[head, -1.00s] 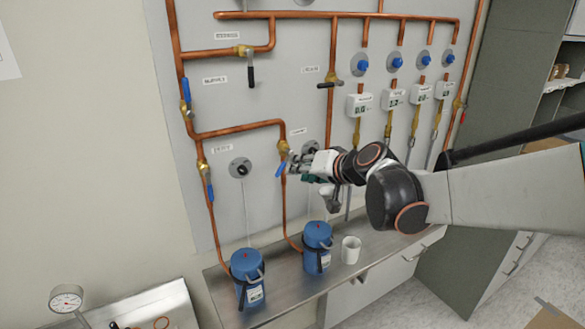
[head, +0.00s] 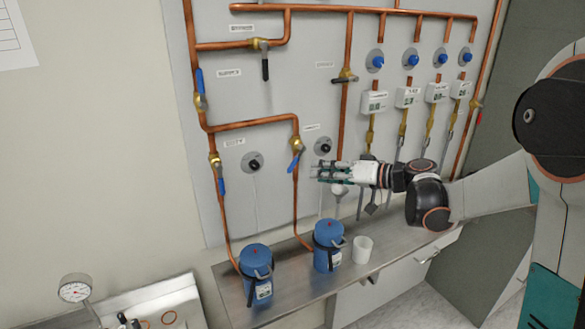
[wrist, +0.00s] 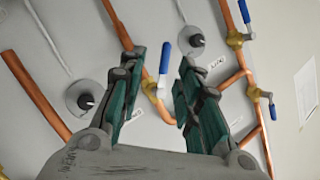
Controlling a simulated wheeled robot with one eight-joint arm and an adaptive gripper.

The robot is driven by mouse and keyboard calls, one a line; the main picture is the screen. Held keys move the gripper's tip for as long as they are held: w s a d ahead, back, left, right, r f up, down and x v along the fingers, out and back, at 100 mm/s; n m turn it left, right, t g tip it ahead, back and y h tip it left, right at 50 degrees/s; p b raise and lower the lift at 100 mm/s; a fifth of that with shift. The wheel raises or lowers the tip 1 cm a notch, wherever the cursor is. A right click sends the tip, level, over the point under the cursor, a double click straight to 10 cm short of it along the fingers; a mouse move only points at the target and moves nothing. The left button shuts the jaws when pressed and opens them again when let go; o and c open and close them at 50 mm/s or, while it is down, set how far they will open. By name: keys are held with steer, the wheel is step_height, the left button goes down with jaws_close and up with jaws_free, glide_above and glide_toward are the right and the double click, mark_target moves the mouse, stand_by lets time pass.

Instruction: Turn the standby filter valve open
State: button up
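The valve with a blue lever (head: 296,160) sits on the copper pipe above the right blue canister. Its label is too small to read, so I cannot confirm it is the standby filter valve. The lever points down, slanted somewhat left of the pipe. In the wrist view this blue lever (wrist: 164,62) shows in the gap between my fingers, beyond them. My gripper (head: 318,171) is open and empty, just right of the valve and apart from it. It also shows open in the wrist view (wrist: 158,62).
Another blue-lever valve (head: 220,178) is to the left, its lever along its pipe. A black knob (head: 325,147) is above my gripper. Blue canisters (head: 328,246) (head: 257,272) and a white cup (head: 362,249) stand on the steel shelf (head: 300,290) below.

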mark_target(293, 168)
steer(key=d+n+y, duration=0.4)
steer(key=shift+g, duration=0.4)
steer(key=b+x, duration=0.1)
steer(key=x, duration=0.3)
steer(key=b+x, duration=0.1)
steer(key=x, duration=0.4)
steer(key=f+x, duration=0.1)
steer(key=x, duration=0.3)
steer(key=shift+a+b, duration=0.3)
steer(key=shift+b, duration=0.1)
jaws_close()
